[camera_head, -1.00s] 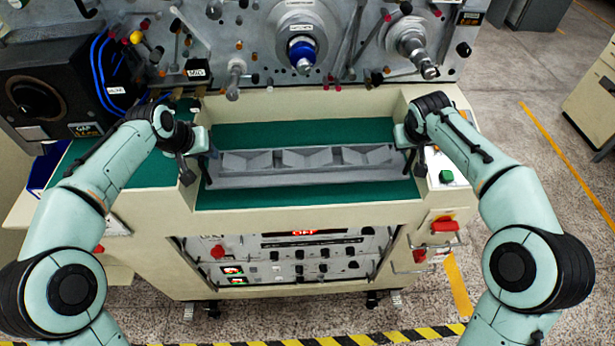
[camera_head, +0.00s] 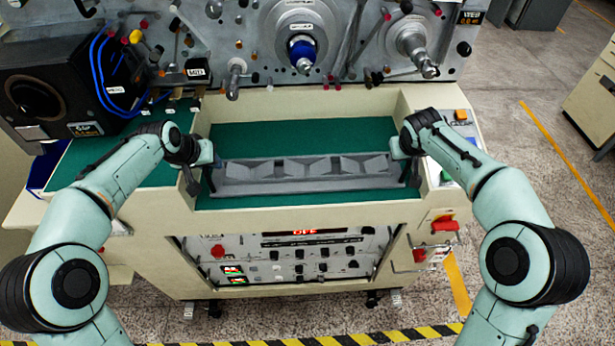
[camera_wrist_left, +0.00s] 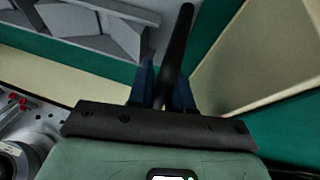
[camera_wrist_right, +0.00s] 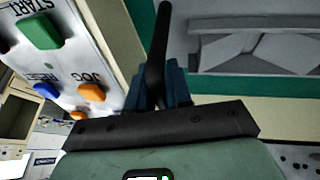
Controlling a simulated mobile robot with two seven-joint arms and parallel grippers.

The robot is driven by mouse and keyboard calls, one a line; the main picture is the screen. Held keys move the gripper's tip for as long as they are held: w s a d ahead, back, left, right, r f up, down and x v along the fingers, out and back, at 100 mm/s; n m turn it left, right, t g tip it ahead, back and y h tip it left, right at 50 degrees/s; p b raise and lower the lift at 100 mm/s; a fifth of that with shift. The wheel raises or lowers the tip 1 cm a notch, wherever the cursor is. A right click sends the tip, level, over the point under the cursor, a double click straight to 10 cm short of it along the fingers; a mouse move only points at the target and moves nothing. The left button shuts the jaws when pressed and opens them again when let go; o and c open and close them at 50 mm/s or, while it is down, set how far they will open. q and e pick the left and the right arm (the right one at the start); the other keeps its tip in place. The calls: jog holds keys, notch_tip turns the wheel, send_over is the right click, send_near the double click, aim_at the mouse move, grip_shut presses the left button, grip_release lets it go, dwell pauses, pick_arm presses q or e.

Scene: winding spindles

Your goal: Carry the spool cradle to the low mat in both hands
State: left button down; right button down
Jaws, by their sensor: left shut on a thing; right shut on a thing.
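The grey spool cradle (camera_head: 300,188), a long block with a row of V-shaped notches, is level inside the recess of the machine front. The low green mat (camera_head: 300,130) lines the recess floor, showing behind and in front of it. My left gripper (camera_head: 210,168) is shut on the cradle's black left handle, which shows in the left wrist view (camera_wrist_left: 178,45). My right gripper (camera_head: 406,158) is shut on the right handle, seen in the right wrist view (camera_wrist_right: 158,45). I cannot tell whether the cradle's underside touches the mat.
Cream walls (camera_head: 310,214) border the recess closely at the front and both sides. A higher green surface (camera_head: 140,172) lies at the left. A button panel (camera_wrist_right: 75,45) sits beside my right gripper. Spindles (camera_head: 302,52) stick out above the back.

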pick_arm(q)
jog(key=c, duration=1.4)
grip_release()
jog(key=shift+f, duration=0.2)
jog(key=shift+c, duration=0.2)
pick_arm(e)
jog(key=c, duration=1.4)
grip_release()
jog(key=shift+f, duration=0.25)
jog(key=shift+c, duration=0.2)
pick_arm(q)
jog(key=o, duration=0.4)
pick_arm(e)
jog(key=o, duration=0.4)
jog(key=shift+r, duration=0.1)
pick_arm(q)
jog(key=shift+r, duration=0.1)
pick_arm(e)
jog(key=shift+s+r, duration=0.1)
jog(key=shift+r, duration=0.1)
pick_arm(q)
jog(key=v, duration=1.2)
pick_arm(e)
jog(key=v, duration=1.1)
jog(key=shift+s+a+r, duration=0.2)
pick_arm(q)
jog(key=shift+s+a, duration=0.1)
jog(key=shift+s, duration=0.05)
pick_arm(e)
jog(key=shift+f, duration=0.1)
